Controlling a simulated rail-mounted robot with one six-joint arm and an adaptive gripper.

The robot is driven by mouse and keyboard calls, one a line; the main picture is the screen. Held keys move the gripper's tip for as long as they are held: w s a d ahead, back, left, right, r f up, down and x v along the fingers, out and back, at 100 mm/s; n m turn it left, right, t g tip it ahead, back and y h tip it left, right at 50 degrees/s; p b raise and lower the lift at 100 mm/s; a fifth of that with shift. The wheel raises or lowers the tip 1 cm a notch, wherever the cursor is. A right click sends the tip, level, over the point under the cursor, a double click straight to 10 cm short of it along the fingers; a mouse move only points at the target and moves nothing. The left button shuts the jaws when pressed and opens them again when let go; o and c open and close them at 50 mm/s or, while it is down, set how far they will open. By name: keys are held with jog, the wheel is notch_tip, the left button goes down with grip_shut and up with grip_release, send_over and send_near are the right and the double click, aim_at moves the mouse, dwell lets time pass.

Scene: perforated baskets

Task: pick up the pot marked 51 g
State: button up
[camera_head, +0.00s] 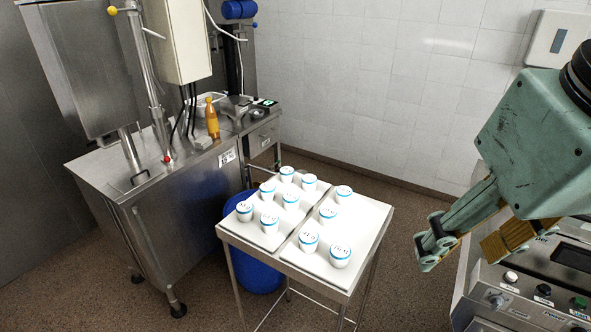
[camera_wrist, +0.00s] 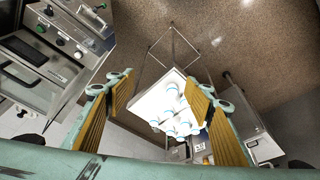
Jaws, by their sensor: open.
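Several white pots with blue bands and dark lid markings stand upright on a small white-topped table (camera_head: 374,209). In the head view, a pot (camera_head: 309,243) at the front reads roughly as 41 or 51 g, and the front-right pot (camera_head: 340,256) seems to read 26 or 76; I cannot tell surely which is marked 51 g. My gripper (camera_head: 470,243) is at the right, above and apart from the table, holding nothing. In the wrist view my gripper (camera_wrist: 165,105) has its yellow-padded fingers wide apart, with the pots (camera_wrist: 172,90) seen far off between them.
A steel machine bench (camera_head: 180,185) with an orange bottle (camera_head: 211,118) stands left, behind the table. A blue barrel (camera_head: 255,275) is partly under the table. A control panel (camera_head: 530,280) lies at the right, below my arm. Floor shows between table and panel.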

jog(key=w+a+r+n+g, duration=0.1)
jog(key=w+a+n, duration=0.1)
jog(key=w, duration=0.6)
jog(key=w+a+r+n, duration=0.1)
jog(key=w+a+n, duration=0.15)
jog(key=w, duration=0.45)
jog(key=n+g+y, duration=0.1)
jog(key=n+g, duration=0.2)
jog(key=n, duration=1)
send_over(292, 196)
jog(key=d, duration=0.2)
notch_tip(292, 196, down, 23)
jog(key=shift+a+p, duration=0.25)
jog(key=shift+p, duration=0.15)
jog(key=shift+f, duration=0.1)
jog(key=shift+a+f, duration=0.2)
jog(key=shift+f, duration=1.2)
jog(key=shift+a+f, duration=0.15)
jog(key=shift+f, duration=1.2)
jog(key=shift+a+f, duration=0.2)
jog(key=shift+f, duration=1.2)
jog(key=shift+f, duration=0.15)
jog(key=shift+s+a+f, duration=0.1)
jog(key=shift+a+f, duration=0.1)
jog(key=shift+f, duration=1)
jog(key=shift+a+f, duration=0.15)
jog(key=shift+f, duration=1.05)
